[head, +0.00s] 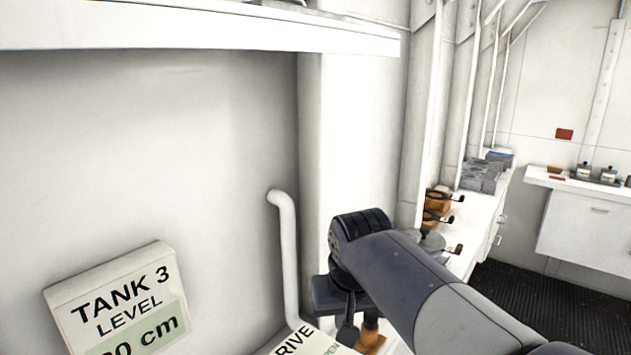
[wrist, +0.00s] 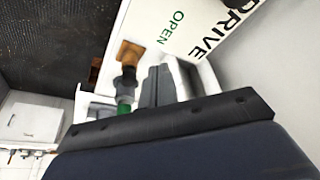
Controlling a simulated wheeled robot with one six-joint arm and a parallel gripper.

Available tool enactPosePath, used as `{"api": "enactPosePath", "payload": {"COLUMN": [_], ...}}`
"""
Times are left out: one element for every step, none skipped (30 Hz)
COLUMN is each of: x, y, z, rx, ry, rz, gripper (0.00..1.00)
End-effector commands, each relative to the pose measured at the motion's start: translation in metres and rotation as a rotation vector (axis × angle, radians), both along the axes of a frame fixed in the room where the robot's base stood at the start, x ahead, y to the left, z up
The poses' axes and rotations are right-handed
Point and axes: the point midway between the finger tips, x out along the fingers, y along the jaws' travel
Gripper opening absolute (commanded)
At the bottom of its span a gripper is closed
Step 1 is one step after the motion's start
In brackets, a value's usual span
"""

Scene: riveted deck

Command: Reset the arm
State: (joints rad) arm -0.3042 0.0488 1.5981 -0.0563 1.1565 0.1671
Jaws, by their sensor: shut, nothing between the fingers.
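My arm (head: 400,275) reaches in from the lower right in the head view and bends down at its far end. My gripper (head: 347,332) points downward there, partly cut off by the frame's bottom edge. In the wrist view the two dark fingers of my gripper (wrist: 158,86) are together with nothing between them. They are near a white sign reading DRIVE and OPEN (wrist: 190,25). An orange-brown fitting (wrist: 128,52) is beside the fingers; I cannot tell the gap.
A TANK 3 LEVEL sign (head: 115,300) and a white pipe (head: 288,250) stand at left. A white shelf (head: 200,30) overhangs above. A counter (head: 485,225) with orange valves (head: 437,205) runs along the right wall. The dark floor (head: 540,295) beyond is clear.

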Motion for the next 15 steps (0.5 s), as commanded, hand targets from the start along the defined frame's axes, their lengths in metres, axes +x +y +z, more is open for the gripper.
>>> {"api": "enactPosePath", "payload": {"x": [0.003, 0.005, 0.008, 0.009, 0.011, 0.013, 0.015, 0.016, 0.018, 0.02, 0.021, 0.022, 0.023, 0.024, 0.025], "y": [0.001, 0.003, 0.004, 0.006, 0.007, 0.008, 0.01, 0.011, 0.012, 0.013, 0.015, 0.016, 0.017, 0.018, 0.019], "z": [0.0, 0.0, 0.0, 0.0, 0.0, 0.0, 0.0, 0.0, 0.0, 0.0, 0.0, 0.0, 0.0, 0.0, 0.0], "rx": [0.001, 0.0, 0.0, 0.001, 0.001, 0.0, 0.0, 0.001, 0.0, 0.001, 0.0, 0.001, 0.001, 0.0, 0.0], "ry": [0.001, 0.002, 0.002, 0.001, 0.001, 0.001, 0.002, 0.002, 0.001, 0.001, 0.001, 0.001, 0.002, 0.002, 0.002], "rz": [0.028, 0.049, 0.077, 0.096, 0.116, 0.142, 0.163, 0.182, 0.205, 0.221, 0.238, 0.257, 0.27, 0.282, 0.295], "gripper": [0.0, 0.0, 0.0, 0.0, 0.0, 0.0, 0.0, 0.0, 0.0, 0.0, 0.0, 0.0, 0.0, 0.0, 0.0]}}
